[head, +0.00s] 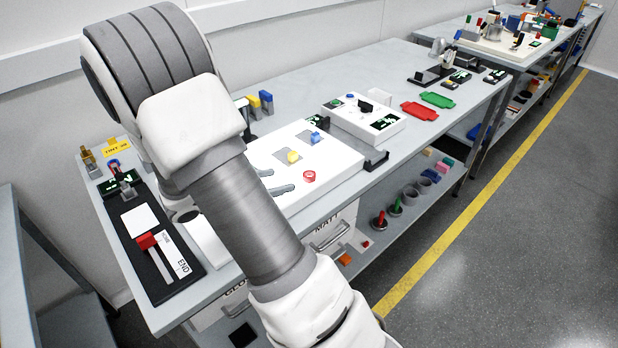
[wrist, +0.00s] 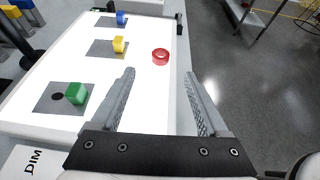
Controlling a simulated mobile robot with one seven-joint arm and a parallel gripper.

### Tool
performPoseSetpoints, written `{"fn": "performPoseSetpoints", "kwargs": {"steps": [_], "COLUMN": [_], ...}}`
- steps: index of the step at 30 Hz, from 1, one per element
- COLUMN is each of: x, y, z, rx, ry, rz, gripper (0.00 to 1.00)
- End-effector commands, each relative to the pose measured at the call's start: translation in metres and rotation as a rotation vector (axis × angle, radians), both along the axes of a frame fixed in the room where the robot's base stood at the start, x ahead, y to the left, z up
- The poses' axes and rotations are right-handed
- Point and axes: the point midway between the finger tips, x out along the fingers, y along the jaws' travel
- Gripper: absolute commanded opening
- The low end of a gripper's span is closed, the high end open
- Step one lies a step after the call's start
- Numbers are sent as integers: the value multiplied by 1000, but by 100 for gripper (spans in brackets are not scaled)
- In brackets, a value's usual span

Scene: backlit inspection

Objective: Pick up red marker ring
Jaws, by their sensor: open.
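The red marker ring (head: 309,176) lies flat on the bright white light panel (head: 345,164), near its front right edge in the head view. In the wrist view the ring (wrist: 160,56) lies beyond my fingertips, close to the panel's right edge. My gripper (wrist: 160,82) is open and empty, its two fingers pointing toward the ring with a gap between them. The ring is apart from both fingers. In the head view my arm hides part of the panel, and only parts of my gripper show there.
A yellow block (wrist: 118,44), a green block (wrist: 75,93) and a blue piece (wrist: 122,18) rest on grey squares left of the ring. A black clamp (head: 376,160) sits at the panel's corner. Open floor (wrist: 245,80) lies right of the panel.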

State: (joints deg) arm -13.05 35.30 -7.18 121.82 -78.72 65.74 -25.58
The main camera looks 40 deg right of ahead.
Motion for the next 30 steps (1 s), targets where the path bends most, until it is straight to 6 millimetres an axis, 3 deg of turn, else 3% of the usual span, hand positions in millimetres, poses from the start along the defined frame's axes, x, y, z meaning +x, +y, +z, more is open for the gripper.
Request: {"fn": "performPoseSetpoints", "kwargs": {"steps": [6, 14, 21, 30], "x": [4, 6, 8, 10], "y": [-39, -56, -88, -98], "z": [-17, -24, -38, -42], "rx": [0, 1, 0, 1], "ry": [1, -1, -1, -1], "rz": [-3, -2, -4, 1], "gripper": [78, 78, 78, 78]}}
